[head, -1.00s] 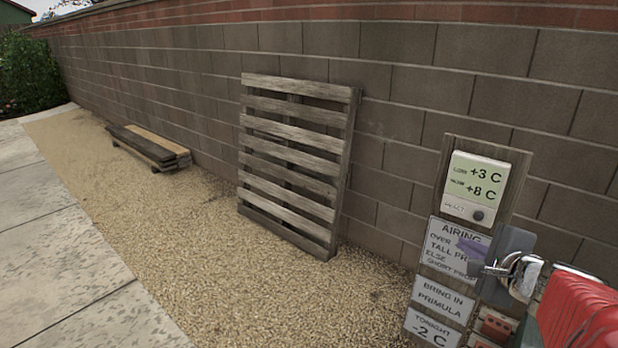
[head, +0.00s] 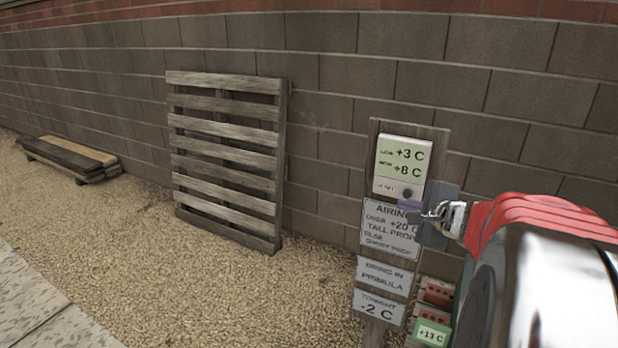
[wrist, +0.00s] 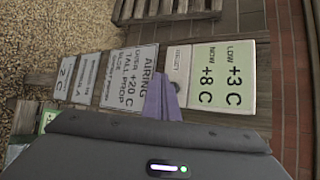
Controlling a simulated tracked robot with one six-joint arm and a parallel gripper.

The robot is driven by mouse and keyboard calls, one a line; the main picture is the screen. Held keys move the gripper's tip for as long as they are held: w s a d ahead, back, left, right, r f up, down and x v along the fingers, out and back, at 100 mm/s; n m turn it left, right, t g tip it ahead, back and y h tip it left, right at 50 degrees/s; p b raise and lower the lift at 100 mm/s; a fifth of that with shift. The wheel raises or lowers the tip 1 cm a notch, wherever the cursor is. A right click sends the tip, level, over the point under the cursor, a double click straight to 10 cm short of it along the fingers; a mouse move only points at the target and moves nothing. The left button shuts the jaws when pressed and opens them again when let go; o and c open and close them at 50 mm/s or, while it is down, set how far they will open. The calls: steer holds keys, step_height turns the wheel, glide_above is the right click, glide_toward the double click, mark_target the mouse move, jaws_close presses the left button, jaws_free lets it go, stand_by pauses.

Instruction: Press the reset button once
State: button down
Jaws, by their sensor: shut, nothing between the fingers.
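The thermometer unit (head: 402,152) is a pale box on a wooden post, with a green display reading low +3 C and now +8 C. The dark round reset button (head: 407,193) sits at its lower right corner, beside a small label. My gripper (head: 410,204) is shut and empty, its purple fingertips right at the button.
An airing sign (head: 388,228) and smaller signs hang below the unit. Red blocks (head: 437,291) and a green +13 C display (head: 431,333) are low at the right. A pallet (head: 228,155) leans on the block wall, with stacked planks (head: 68,158) farther left. Gravel between is open.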

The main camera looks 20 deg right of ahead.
steer(key=shift+w+d, duration=0.4)
steer(key=shift+d, duration=0.15)
steer(key=shift+w+d, duration=0.1)
stand_by(1.7)
steer(key=shift+w+d, duration=0.2)
steer(key=shift+w+d, duration=0.3)
steer(key=shift+d, duration=0.1)
stand_by(1.2)
stand_by(0.3)
steer(key=shift+s+a, duration=0.55)
steer(key=shift+a, duration=0.2)
steer(key=s+a, duration=0.1)
steer(key=a, duration=0.1)
steer(key=s+a, duration=0.2)
stand_by(0.7)
